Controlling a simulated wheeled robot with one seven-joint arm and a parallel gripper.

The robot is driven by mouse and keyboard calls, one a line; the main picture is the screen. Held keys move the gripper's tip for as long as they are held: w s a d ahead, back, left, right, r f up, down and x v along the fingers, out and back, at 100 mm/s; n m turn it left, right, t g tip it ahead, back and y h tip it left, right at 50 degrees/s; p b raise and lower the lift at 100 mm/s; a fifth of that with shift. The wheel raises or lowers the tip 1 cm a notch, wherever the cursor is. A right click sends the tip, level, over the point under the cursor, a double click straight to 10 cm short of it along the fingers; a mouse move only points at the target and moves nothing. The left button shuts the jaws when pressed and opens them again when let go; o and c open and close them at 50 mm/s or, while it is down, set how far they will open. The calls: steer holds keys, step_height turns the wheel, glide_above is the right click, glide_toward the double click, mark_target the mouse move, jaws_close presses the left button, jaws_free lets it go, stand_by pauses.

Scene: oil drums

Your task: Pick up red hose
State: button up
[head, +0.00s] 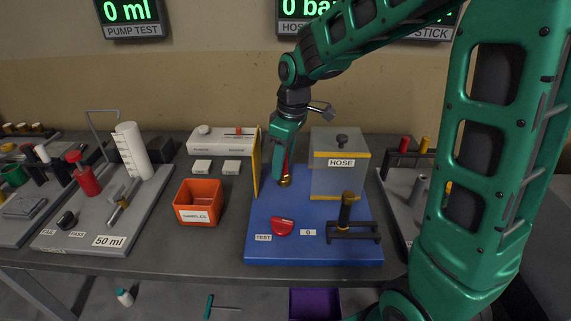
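My gripper (283,166) points down over the back left of the blue test board (318,253), beside the yellow upright panel. A narrow red piece (287,165), which looks like part of the red hose, shows at the gripper's fingers, with a brass fitting (285,182) just below. The gripper hides most of this piece. I cannot tell whether the fingers are shut on it or only beside it. The clear box labelled HOSE (335,182) stands to the right of the gripper on the board.
A yellow panel (255,165) stands close left of the gripper. A red knob (282,226) and a black stand with a brass-topped post (348,212) are at the board's front. An orange samples bin (198,207) and a grey 50 ml tray (98,225) are further left.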

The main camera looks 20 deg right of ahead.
jaws_close()
steer(key=shift+r, duration=0.1)
